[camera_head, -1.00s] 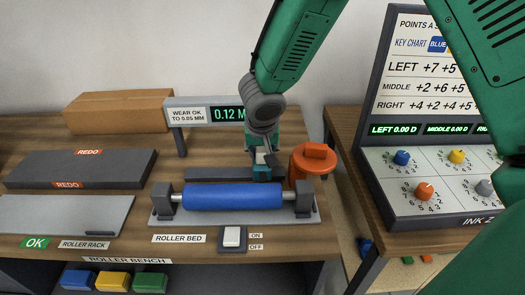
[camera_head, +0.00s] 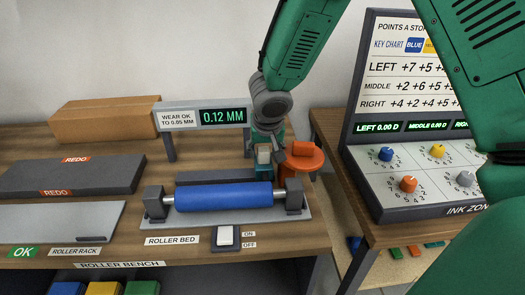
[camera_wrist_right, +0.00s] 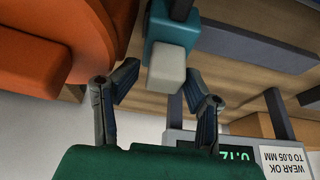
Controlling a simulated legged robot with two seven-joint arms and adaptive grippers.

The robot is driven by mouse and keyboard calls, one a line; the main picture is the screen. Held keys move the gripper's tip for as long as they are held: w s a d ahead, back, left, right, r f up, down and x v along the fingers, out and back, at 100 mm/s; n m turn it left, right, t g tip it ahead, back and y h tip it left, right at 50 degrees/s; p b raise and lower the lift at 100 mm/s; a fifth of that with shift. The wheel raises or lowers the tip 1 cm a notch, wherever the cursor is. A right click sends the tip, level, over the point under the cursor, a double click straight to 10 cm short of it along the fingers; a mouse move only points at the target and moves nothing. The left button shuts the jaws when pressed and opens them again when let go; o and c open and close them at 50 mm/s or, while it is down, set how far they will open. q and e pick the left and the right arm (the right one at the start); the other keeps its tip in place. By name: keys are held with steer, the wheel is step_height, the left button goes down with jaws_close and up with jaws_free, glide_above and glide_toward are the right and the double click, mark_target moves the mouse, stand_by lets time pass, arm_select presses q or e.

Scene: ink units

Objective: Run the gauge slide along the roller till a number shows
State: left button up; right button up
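The gauge slide (camera_head: 265,166), a teal block with a pale knob (camera_head: 263,153), stands behind the right end of the blue roller (camera_head: 224,195) on the roller bed. The gauge display (camera_head: 222,115) reads 0.12 MM. My right gripper (camera_head: 267,135) is at the slide, its fingers largely hidden in the head view. In the right wrist view its open fingers (camera_wrist_right: 160,85) stand on either side of the pale knob (camera_wrist_right: 166,67), with a clear gap on the picture's left; contact on the other side is unclear. My left gripper is not in view.
An orange lidded pot (camera_head: 302,158) stands close right of the slide. The ink console (camera_head: 420,185) is farther right. An on/off switch (camera_head: 226,236) is in front.

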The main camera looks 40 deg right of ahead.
mark_target(266, 169)
steer(key=shift+f, duration=0.15)
steer(key=v, duration=0.7)
steer(key=shift+r, duration=0.45)
stand_by(0.4)
